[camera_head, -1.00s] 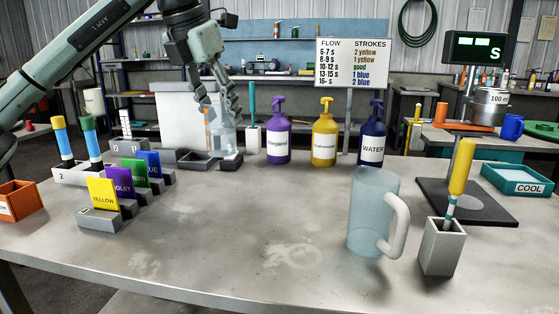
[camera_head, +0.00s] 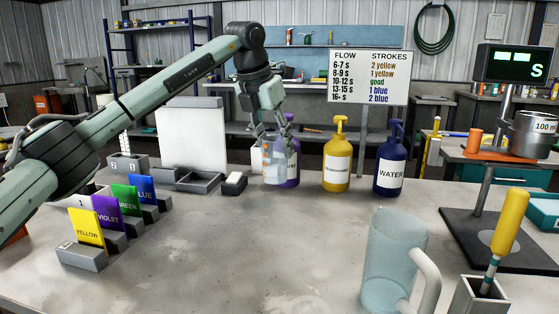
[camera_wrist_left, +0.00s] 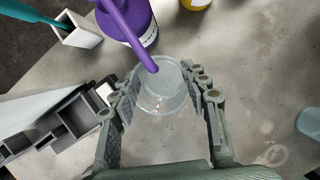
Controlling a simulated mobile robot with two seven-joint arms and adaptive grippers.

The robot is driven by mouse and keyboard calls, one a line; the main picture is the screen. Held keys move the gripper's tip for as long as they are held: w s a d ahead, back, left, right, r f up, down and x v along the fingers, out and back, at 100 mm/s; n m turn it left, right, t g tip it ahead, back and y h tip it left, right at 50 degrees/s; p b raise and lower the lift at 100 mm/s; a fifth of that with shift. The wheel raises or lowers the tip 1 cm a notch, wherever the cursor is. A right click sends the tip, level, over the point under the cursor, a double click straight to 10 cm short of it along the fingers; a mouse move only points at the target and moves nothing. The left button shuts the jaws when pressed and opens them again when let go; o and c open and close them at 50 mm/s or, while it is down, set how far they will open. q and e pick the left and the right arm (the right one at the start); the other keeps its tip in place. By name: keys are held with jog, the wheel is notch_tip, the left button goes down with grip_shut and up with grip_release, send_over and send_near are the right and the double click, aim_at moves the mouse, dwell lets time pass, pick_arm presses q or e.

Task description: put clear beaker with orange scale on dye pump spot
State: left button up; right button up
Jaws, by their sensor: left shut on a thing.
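My left gripper (camera_head: 275,138) is shut on a clear beaker with an orange scale (camera_head: 269,165), held upright in front of the purple dispenser bottle (camera_head: 293,165). I cannot tell whether the beaker's base touches the table. In the left wrist view the beaker (camera_wrist_left: 160,88) sits between the two fingers, with the purple pump spout (camera_wrist_left: 132,36) reaching over its rim. A yellow pump bottle (camera_head: 336,165) and a dark blue WATER bottle (camera_head: 389,165) stand to the right. My right gripper is not in view.
A large pale blue mug (camera_head: 392,258) stands at the front right, near a grey holder with a yellow-handled tool (camera_head: 509,222). Coloured cards (camera_head: 104,215) stand at left. Grey trays (camera_head: 190,180) lie behind them. The middle of the table (camera_head: 240,240) is clear.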

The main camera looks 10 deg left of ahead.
aim_at(279, 163)
pick_arm(q)
jog(key=shift+w+d+f, duration=0.4)
jog(key=shift+w, duration=0.15)
jog(key=shift+f, duration=2)
jog(key=o, duration=1.2)
jog(key=shift+f, duration=0.15)
jog(key=shift+o, duration=0.2)
jog(key=v, duration=1.2)
jog(key=shift+a, duration=0.1)
